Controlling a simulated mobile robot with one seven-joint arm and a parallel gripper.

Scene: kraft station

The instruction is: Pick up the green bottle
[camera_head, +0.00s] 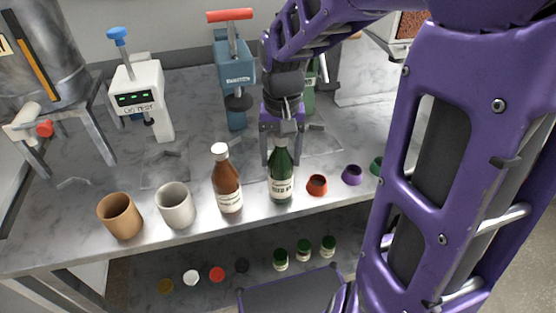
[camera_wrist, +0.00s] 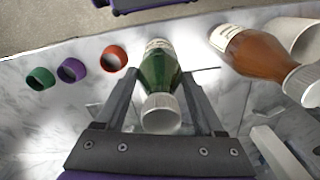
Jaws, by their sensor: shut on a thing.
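The green bottle (camera_head: 281,180) has a pale cap and a cream label. It stands upright near the front edge of the marble counter. My gripper (camera_head: 281,158) comes down over it from behind and is shut on its upper part. In the wrist view the green bottle (camera_wrist: 159,72) lies between the two fingers of my gripper (camera_wrist: 158,85), with its white cap (camera_wrist: 161,114) toward the camera. Its base appears to rest on the counter, though I cannot tell for sure.
A brown bottle (camera_head: 227,182) stands close on the left, with a grey cup (camera_head: 175,207) and a tan cup (camera_head: 120,217) beyond. Red (camera_head: 317,185), purple (camera_head: 352,175) and green rings (camera_head: 377,166) sit to the right. Machines stand behind. A lower shelf holds small bottles and caps.

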